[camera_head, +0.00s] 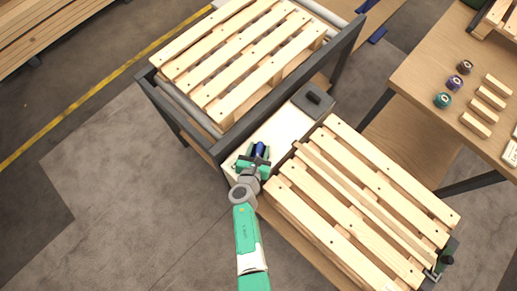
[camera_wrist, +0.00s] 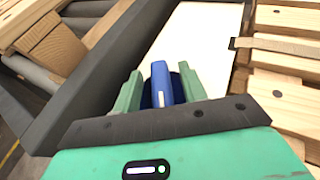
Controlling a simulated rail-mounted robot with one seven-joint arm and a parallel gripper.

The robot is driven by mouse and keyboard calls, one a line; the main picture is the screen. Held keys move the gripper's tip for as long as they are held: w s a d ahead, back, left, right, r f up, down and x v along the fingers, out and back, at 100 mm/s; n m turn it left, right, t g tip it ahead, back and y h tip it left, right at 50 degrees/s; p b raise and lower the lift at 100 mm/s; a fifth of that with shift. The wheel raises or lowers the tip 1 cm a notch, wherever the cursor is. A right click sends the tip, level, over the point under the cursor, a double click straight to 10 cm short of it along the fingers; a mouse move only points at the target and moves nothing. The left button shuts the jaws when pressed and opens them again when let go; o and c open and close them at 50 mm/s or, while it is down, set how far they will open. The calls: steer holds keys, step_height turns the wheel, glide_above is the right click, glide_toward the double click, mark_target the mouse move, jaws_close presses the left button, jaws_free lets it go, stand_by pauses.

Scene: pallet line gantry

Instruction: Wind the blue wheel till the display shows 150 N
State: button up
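The blue wheel (camera_head: 260,148) sits at the left end of the pale worktop, beside the dark frame rail. In the wrist view the blue wheel (camera_wrist: 162,84) shows a raised bright blue bar with a small white mark, over a darker blue round part. My gripper (camera_head: 254,161) is at the wheel. In the wrist view my gripper's green fingers (camera_wrist: 161,88) stand on either side of the bar, with a visible gap to it on each side. Whether the fingertips touch the darker round part is hidden. No display reading can be made out in either view.
A slatted pallet (camera_head: 350,205) lies right of the worktop (camera_head: 282,128); another pallet (camera_head: 245,50) lies in the dark frame (camera_head: 290,92). A grey box with a black top piece (camera_head: 313,98) stands at the worktop's far end. A side table (camera_head: 425,75) holds small knobs and wood blocks.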

steer(key=p+v, duration=0.3)
steer(key=v, duration=0.5)
steer(key=shift+p, duration=0.3)
steer(key=shift+w, duration=0.1)
steer(key=w+d+r+m+t+h, duration=0.25)
steer(key=w+r+m, duration=0.5)
steer(key=r, duration=0.65)
step_height(320, 180, up, 45)
steer(key=m+t, duration=0.4)
steer(key=m, duration=1.7)
glide_above(261, 147)
steer(key=d, duration=0.3)
steer(key=s+a+r+m+t+y, duration=0.2)
steer(key=s+r+t+y, duration=0.1)
steer(key=s+r, duration=0.5)
steer(key=s+a+r+m+t+y, duration=0.25)
steer(key=s+r, duration=0.25)
steer(key=r, duration=0.5)
step_height(261, 147, up, 23)
steer(key=p, duration=2.2)
steer(key=shift+s+d+y+p, duration=0.2)
steer(key=shift+s+y+p, duration=0.1)
steer(key=shift+s+p, duration=0.05)
